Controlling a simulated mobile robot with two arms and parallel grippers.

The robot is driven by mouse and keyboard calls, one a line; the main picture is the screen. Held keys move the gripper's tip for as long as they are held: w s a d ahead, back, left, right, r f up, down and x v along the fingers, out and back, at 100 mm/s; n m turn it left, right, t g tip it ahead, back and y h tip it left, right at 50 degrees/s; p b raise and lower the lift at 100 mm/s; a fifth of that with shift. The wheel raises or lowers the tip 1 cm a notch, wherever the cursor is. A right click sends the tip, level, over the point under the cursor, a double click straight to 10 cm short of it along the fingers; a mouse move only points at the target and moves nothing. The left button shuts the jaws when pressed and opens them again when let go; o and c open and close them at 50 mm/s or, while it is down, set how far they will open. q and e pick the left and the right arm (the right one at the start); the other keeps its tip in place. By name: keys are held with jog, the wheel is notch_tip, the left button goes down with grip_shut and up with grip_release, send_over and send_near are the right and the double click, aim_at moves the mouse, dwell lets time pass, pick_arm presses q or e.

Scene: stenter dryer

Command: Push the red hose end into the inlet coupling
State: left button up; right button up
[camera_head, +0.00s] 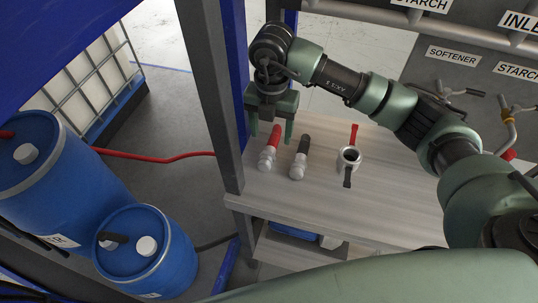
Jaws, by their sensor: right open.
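A short red hose end (274,138) with a light grey fitting (267,160) lies on the wooden table. A similar black piece (303,144) with a grey fitting lies to its right. My right gripper (271,131) is open over the red piece, its fingers on either side of its far end in the picture; I cannot tell whether they touch it. A white round fitting (346,162) with a dark opening, a red lever and a black lever stands further right. I cannot tell which part is the inlet coupling; a label beginning "INLE" (521,22) is cut off at the upper right.
The pale wooden table (390,215) is clear in front. A grey post (216,110) stands at its left edge. Blue drums (60,170) and a red hose (150,157) on the floor are at left. A panel with valve handles (507,125) is at right.

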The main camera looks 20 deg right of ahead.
aim_at(269, 149)
jog(key=f+p, duration=0.1)
jog(key=f, duration=0.1)
jog(key=f+p, duration=0.1)
jog(key=f, duration=0.1)
jog(key=f+p, duration=0.1)
jog(key=f, duration=0.1)
jog(key=shift+a+f, duration=0.2)
jog(key=shift+a, duration=0.05)
jog(key=shift+f, duration=0.35)
grip_shut()
